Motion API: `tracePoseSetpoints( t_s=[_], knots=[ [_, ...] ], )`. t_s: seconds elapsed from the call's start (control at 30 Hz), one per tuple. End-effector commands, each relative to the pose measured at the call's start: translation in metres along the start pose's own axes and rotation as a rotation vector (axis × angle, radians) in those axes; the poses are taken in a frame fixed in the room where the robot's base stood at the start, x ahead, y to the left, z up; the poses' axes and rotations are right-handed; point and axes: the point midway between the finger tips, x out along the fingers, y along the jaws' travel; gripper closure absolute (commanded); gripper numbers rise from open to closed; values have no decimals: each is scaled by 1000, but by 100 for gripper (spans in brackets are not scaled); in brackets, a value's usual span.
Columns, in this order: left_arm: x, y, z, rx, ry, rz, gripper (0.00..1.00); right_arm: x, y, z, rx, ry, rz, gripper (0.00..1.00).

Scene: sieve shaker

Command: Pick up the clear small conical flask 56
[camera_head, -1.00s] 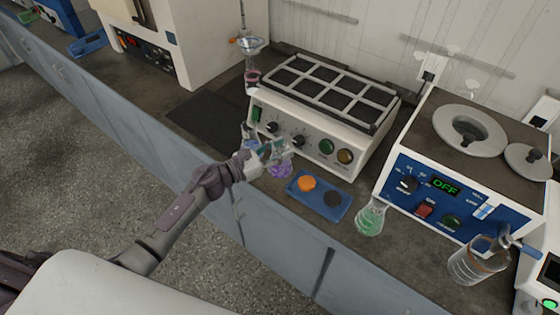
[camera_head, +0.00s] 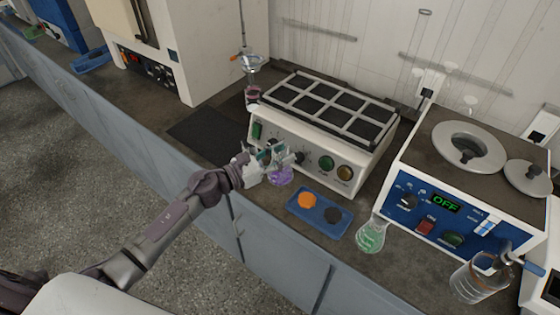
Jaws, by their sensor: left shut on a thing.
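My left gripper (camera_head: 270,158) is in front of the hot plate's knob panel, above the bench's front edge. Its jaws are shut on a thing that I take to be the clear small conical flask. The flask is small, see-through and largely hidden by the fingers, so its outline and tilt are hard to tell. A flask with purple liquid (camera_head: 281,176) shows just beneath the fingers; I cannot tell whether they touch it. My right gripper is not in view.
The hot plate (camera_head: 262,108) stands close behind the gripper. A blue tray (camera_head: 318,222) with orange and black discs, a green-liquid flask (camera_head: 371,237) and a beaker (camera_head: 470,282) stand to the right. A dark mat (camera_head: 210,130) lies clear at left.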

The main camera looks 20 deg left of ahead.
Motion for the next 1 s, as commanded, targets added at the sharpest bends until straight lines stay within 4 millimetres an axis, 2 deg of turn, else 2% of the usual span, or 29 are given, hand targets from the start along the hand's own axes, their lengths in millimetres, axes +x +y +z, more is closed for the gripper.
tracePoseSetpoints(
  t_s=[0.03, 0.5, 1.0],
  knots=[
    [1, -9, 4, 0, 1, -6, 100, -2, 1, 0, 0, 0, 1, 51],
    [10, -64, 39, 0, 0, -5, 100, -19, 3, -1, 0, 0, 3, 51],
    [17, -102, 63, -2, -1, -3, 100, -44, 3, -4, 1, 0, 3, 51]
  ],
)
